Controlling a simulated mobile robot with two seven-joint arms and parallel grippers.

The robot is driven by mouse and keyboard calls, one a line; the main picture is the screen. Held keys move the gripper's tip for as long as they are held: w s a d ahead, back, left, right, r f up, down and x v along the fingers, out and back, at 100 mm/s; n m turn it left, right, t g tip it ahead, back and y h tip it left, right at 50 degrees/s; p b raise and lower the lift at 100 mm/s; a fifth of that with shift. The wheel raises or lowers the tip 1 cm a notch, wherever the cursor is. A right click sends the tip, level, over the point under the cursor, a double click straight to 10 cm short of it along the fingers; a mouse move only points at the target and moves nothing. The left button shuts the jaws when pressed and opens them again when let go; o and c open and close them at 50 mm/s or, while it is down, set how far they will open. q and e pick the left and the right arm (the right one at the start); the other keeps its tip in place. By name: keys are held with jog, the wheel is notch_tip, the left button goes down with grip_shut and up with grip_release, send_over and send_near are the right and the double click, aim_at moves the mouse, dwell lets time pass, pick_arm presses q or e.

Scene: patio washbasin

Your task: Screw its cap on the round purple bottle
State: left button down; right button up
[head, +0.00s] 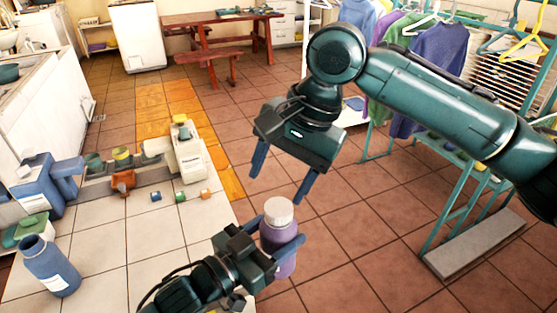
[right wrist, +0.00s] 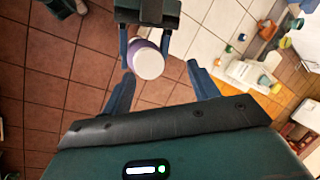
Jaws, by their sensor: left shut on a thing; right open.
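The round purple bottle (head: 279,241) is upright in my left gripper (head: 268,246), whose fingers are shut around its body. It is held beyond the edge of the white tiled counter, with floor visible behind it. A white cap (head: 279,211) sits on top of the bottle; I cannot tell how tightly. My right gripper (head: 279,186) is open and empty, pointing down just above the cap, fingers apart. In the right wrist view the cap (right wrist: 149,64) lies between the open fingertips, closer to the left one, and the purple bottle shows behind it.
The white tiled counter (head: 110,270) holds a blue bottle (head: 50,265), a blue jug-like container (head: 45,187), a white container (head: 188,155) and several small coloured caps. A teal rack (head: 440,205) with hanging clothes stands at the right. Open floor surrounds the grippers on the right.

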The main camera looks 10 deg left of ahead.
jog(key=n, duration=0.7)
jog(key=shift+r+h, duration=0.1)
jog(key=shift+h, duration=0.2)
jog(key=n, duration=0.6)
jog(key=shift+a+r+n, duration=0.1)
jog(key=shift+r+n, duration=0.05)
jog(key=shift+n, duration=0.15)
jog(key=n+h, duration=0.1)
jog(key=n, duration=0.5)
jog(key=shift+r+n, duration=0.15)
jog(key=shift+n, duration=0.15)
jog(key=n, duration=0.4)
jog(key=shift+r, duration=0.1)
jog(key=n, duration=0.4)
jog(key=shift+r+n+h, duration=0.1)
jog(key=shift+n+h, duration=0.2)
jog(key=n, duration=0.6)
jog(key=shift+r+n, duration=0.2)
jog(key=shift+n, duration=0.1)
jog(key=n, duration=0.4)
jog(key=shift+r+h, duration=0.1)
jog(key=shift+h, duration=0.3)
jog(key=n, duration=0.6)
jog(key=shift+r+n+h, duration=0.2)
jog(key=shift+n+h, duration=0.1)
jog(key=n, duration=0.4)
jog(key=shift+r, duration=0.15)
